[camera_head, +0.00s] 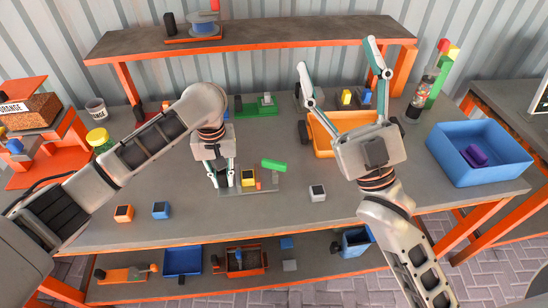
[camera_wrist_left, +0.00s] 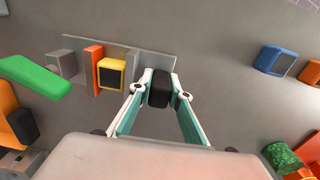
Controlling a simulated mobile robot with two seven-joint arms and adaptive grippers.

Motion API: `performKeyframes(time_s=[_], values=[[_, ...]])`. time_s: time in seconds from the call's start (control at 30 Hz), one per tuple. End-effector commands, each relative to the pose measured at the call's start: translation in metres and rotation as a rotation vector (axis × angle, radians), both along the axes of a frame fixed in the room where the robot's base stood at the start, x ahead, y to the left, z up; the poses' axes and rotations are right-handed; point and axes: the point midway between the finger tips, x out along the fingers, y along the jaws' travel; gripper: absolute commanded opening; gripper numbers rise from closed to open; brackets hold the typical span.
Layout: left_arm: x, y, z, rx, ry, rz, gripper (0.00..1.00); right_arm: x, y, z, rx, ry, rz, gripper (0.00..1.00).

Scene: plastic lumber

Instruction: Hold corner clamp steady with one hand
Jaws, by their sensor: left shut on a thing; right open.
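The corner clamp appears to be the grey-based fixture (camera_head: 262,184) in the middle of the table, with a yellow-framed block (camera_head: 248,177), an orange plate and a green handle (camera_head: 273,165). My left gripper (camera_head: 222,184) reaches down at its left end, its fingers on either side of a black upright part. The left wrist view shows this rounded black part (camera_wrist_left: 159,88) between the two fingertips (camera_wrist_left: 156,90), at the end of the grey base (camera_wrist_left: 150,62). The green handle (camera_wrist_left: 33,76) also shows there. My right gripper (camera_head: 338,58) is raised, open and empty, above the back of the table.
An orange bin (camera_head: 322,145) stands behind my right gripper, and a blue bin (camera_head: 515,150) holds a purple piece at the right. Small orange (camera_head: 123,213), blue (camera_head: 161,210) and grey (camera_head: 317,193) blocks lie near the front. A raised shelf (camera_head: 260,40) spans the back.

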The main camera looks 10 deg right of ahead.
Motion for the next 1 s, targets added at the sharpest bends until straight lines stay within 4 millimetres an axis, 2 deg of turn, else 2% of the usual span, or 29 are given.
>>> performKeyframes(time_s=[0.1,0.2,0.4,0.5,0.6,0.8,1.0], values=[[0.001,0.0,0.001,0.0,-0.001,0.001,0.0,0.02,0.001,-0.016,-0.212,-0.078,-0.264,0.65],[0.001,0.0,0.001,0.0,-0.001,0.001,0.0,0.034,0.004,-0.029,-0.378,-0.134,-0.449,0.65],[0.001,0.0,0.001,0.0,-0.001,0.001,0.0,0.06,0.013,-0.053,-0.65,-0.219,-0.703,0.65],[0.001,0.0,0.001,0.0,-0.001,0.001,0.0,0.077,0.024,-0.066,-0.762,-0.253,-0.764,0.65],[0.001,0.0,0.001,0.0,-0.001,0.001,0.0,0.097,0.043,-0.075,-0.816,-0.269,-0.719,0.65],[0.001,0.0,0.001,0.0,-0.001,0.001,0.0,0.126,0.073,-0.085,-0.786,-0.222,-0.508,0.65],[0.001,0.0,0.001,0.0,-0.001,0.001,0.0,0.165,0.093,-0.099,-0.755,-0.109,-0.268,0.65]])
